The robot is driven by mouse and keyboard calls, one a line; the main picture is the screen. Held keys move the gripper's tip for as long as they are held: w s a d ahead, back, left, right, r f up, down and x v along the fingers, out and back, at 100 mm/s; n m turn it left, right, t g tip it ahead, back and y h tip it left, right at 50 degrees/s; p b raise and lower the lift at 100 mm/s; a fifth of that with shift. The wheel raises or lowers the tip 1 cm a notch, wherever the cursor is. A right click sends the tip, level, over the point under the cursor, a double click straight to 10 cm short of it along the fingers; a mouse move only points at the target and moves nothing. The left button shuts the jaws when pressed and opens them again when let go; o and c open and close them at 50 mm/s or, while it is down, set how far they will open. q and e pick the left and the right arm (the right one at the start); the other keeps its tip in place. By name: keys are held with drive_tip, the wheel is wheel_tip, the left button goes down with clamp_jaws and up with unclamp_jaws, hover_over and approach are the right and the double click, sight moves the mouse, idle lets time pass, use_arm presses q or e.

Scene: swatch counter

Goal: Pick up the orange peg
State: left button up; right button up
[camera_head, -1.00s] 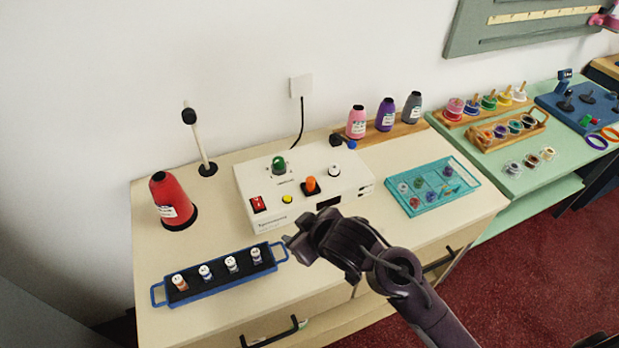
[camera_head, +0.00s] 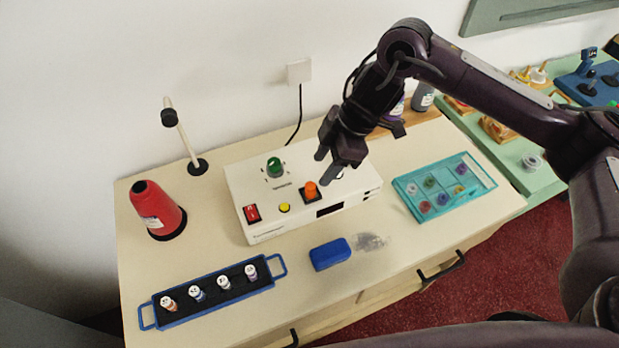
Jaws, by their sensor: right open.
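The orange peg (camera_head: 311,190) stands upright in a black square base on the front part of the white box (camera_head: 262,226). My right gripper (camera_head: 325,168) is open, its fingers pointing down over the box. Its fingertips are just above and to the right of the peg in the picture. I see no contact, and the peg's top is in clear view. The exact height of the fingertips over the box is hard to tell. My left gripper is not in view.
The box also bears a green knob (camera_head: 274,167), a red switch (camera_head: 251,213) and a yellow button (camera_head: 284,208). A blue block (camera_head: 330,254) lies in front. A blue spool tray (camera_head: 213,312), red cone (camera_head: 157,211) and teal tray (camera_head: 445,208) stand around it.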

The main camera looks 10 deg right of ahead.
sight(312, 185)
drive_tip(key=p+x, duration=0.3)
drive_tip(key=x, duration=0.3)
drive_tip(key=shift+f, duration=0.6)
clamp_jaws()
